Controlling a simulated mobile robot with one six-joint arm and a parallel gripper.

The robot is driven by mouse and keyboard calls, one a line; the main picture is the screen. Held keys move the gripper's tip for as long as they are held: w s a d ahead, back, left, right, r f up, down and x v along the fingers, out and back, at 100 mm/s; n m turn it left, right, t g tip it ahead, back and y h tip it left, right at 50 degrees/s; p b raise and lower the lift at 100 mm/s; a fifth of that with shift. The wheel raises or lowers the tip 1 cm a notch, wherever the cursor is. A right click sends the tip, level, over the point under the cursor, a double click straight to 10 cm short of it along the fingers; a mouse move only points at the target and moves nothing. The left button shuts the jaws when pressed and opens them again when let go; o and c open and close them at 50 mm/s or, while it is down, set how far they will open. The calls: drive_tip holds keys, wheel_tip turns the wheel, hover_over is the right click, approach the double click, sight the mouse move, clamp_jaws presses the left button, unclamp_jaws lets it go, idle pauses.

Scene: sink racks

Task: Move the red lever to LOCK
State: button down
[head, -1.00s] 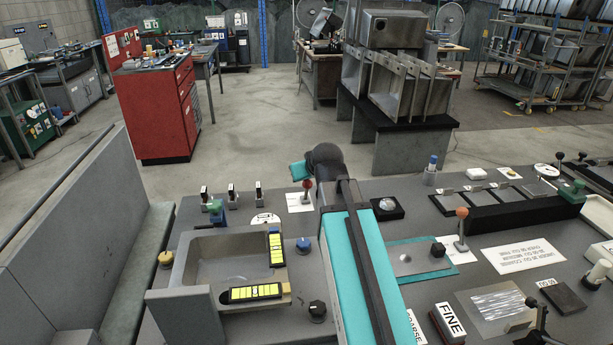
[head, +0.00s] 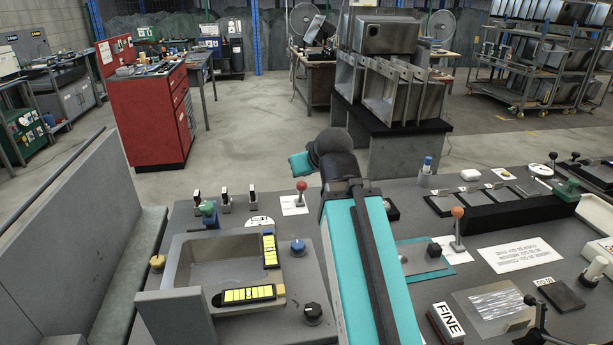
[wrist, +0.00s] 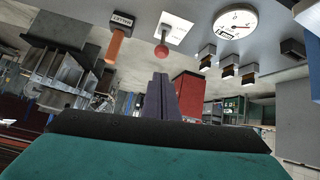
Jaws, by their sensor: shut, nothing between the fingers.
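The red-knobbed lever (head: 301,187) stands on a white plate (head: 292,206) at the back of the bench, just left of my arm in the head view. In the wrist view, which looks upside down, the red knob (wrist: 161,51) is just beyond my fingertips, and its plate (wrist: 176,27) is behind it. My gripper (wrist: 161,76) is shut and empty, apart from the knob as far as I can tell. My arm hides the gripper in the head view. The plate's lettering is too small to read. A second lever with an orange-red knob (head: 458,213) stands farther right.
A sink basin (head: 205,258) with yellow-marked black pieces lies left of my arm. Small switches (head: 225,199) and a round dial (head: 260,221) stand left of the lever. An orange-handled item (wrist: 114,46) is beside the knob in the wrist view. A black rack (head: 500,208) stands right.

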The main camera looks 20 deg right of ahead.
drive_tip(key=shift+b+v, duration=0.95)
drive_tip(key=shift+v, duration=0.45)
